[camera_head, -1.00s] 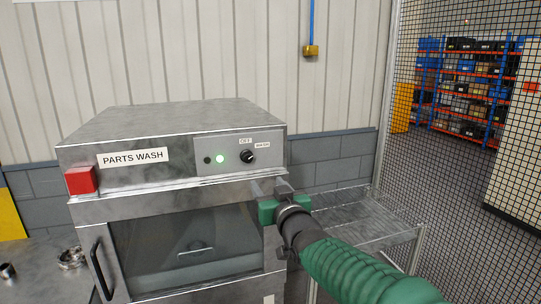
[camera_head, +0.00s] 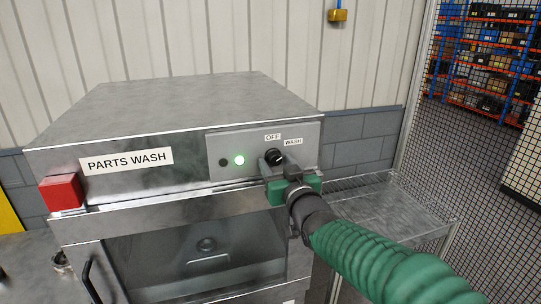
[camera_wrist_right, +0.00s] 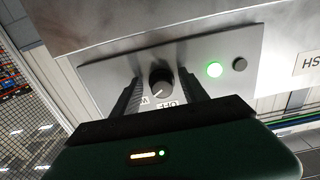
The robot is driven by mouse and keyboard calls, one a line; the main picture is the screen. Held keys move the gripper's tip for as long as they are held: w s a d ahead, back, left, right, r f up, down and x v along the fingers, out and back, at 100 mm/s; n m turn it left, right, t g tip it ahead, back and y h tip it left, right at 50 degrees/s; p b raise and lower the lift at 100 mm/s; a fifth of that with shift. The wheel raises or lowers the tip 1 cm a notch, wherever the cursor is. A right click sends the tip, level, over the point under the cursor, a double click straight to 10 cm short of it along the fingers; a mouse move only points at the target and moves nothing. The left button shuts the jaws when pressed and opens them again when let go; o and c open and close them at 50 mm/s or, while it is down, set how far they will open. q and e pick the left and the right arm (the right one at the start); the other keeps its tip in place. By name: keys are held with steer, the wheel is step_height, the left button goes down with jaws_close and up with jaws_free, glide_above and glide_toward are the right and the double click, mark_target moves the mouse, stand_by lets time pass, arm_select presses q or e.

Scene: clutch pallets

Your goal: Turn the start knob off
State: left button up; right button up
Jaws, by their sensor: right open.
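The black start knob (camera_head: 274,157) sits on the grey control panel of the parts washer, below the OFF label (camera_head: 272,137) and beside the WASH label (camera_head: 293,142). Its white pointer line is turned toward the WASH side. A green light (camera_head: 239,160) glows left of it. My right gripper (camera_head: 279,164) is at the panel, its fingers around the knob. In the right wrist view the knob (camera_wrist_right: 162,82) shows between the two open fingers (camera_wrist_right: 163,92), with a gap on each side. My left gripper is not in view.
A wire shelf (camera_head: 390,205) stands at the right, beside a mesh fence (camera_head: 475,130).

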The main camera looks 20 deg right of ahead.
steer(key=shift+s+r, duration=0.35)
steer(key=shift+s, duration=0.15)
steer(key=shift+c, duration=0.2)
steer(key=shift+s, duration=0.2)
steer(key=shift+c, duration=1.2)
steer(key=shift+w, duration=0.1)
jaws_close()
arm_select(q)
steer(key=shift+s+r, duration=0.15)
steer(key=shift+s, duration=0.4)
arm_select(e)
steer(key=shift+f, duration=0.1)
